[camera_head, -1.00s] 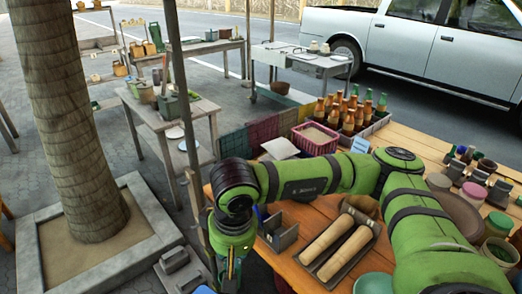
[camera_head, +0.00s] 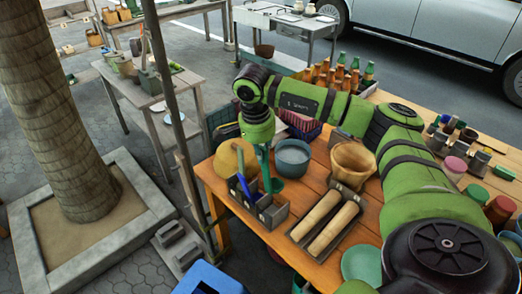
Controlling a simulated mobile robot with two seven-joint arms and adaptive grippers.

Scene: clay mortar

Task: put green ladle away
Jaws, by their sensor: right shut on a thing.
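My right gripper (camera_head: 262,152) hangs down at the left end of the wooden table, below my green arm that reaches across from the right. It is shut on the green ladle (camera_head: 274,185), whose green end shows just under the gripper; my wrist and fingers hide much of the rest. The ladle is above or at a small grey compartment box (camera_head: 272,216) near the table's front edge. I cannot tell whether it touches the box. A blue upright handle (camera_head: 243,188) stands in the box's left part. My left gripper is not in view.
A grey-blue bowl (camera_head: 293,158), a wooden mortar (camera_head: 352,163) and a yellow round thing (camera_head: 229,158) stand close by. A tray with two wooden rolls (camera_head: 322,222) lies to the right. Bottles (camera_head: 340,78) stand behind my arm. A blue bin (camera_head: 207,280) is below in front.

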